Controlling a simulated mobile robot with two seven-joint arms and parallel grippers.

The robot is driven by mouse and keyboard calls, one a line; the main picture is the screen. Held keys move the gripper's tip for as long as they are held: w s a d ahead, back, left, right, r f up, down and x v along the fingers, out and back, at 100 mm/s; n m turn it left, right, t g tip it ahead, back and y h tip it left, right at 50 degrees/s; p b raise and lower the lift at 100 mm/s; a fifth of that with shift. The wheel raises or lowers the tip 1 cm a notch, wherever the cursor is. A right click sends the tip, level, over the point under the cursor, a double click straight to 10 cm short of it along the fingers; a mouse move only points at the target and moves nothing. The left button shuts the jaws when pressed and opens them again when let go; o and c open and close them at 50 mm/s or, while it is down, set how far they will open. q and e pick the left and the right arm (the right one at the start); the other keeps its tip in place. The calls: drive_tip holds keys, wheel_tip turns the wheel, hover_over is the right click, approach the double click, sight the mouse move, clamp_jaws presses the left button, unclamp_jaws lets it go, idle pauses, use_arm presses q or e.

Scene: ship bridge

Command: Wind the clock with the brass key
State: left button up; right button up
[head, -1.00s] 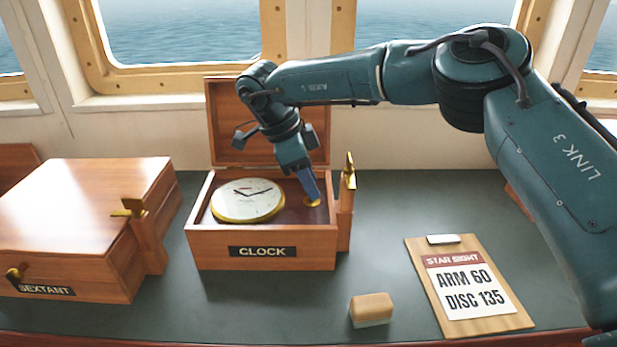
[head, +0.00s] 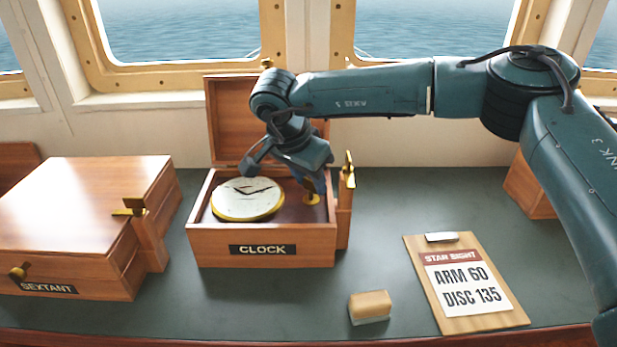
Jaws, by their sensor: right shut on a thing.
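The clock (head: 247,200) has a white round dial with a brass rim and lies face up in an open wooden box (head: 205,245) labelled CLOCK. A small brass piece (head: 311,199), which looks like the brass key, stands inside the box to the right of the dial. My right gripper (head: 312,187) points down over it and is shut on it. The fingers and wrist hide most of the key's top. My left gripper is not in view.
A brass fitting (head: 348,170) stands at the box's right side, and the raised lid (head: 228,120) is behind my wrist. A closed SEXTANT box (head: 85,200) is left. An eraser-like block (head: 370,306) and a clipboard (head: 440,250) lie in front; bare counter lies between.

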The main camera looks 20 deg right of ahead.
drive_tip(key=n, duration=0.2)
drive_tip(key=n+t+y+b, duration=0.1)
drive_tip(key=n, duration=0.2)
drive_tip(key=shift+s+d+n+y, duration=0.1)
drive_tip(key=shift+n+y, duration=0.2)
drive_tip(key=shift+t, duration=0.3)
drive_tip(key=o, duration=1)
drive_tip(key=b+v, duration=0.1)
drive_tip(key=v, duration=1.2)
drive_tip(key=shift+d+r, duration=0.1)
drive_tip(key=shift+r, duration=0.05)
drive_tip(key=shift+c, duration=0.4)
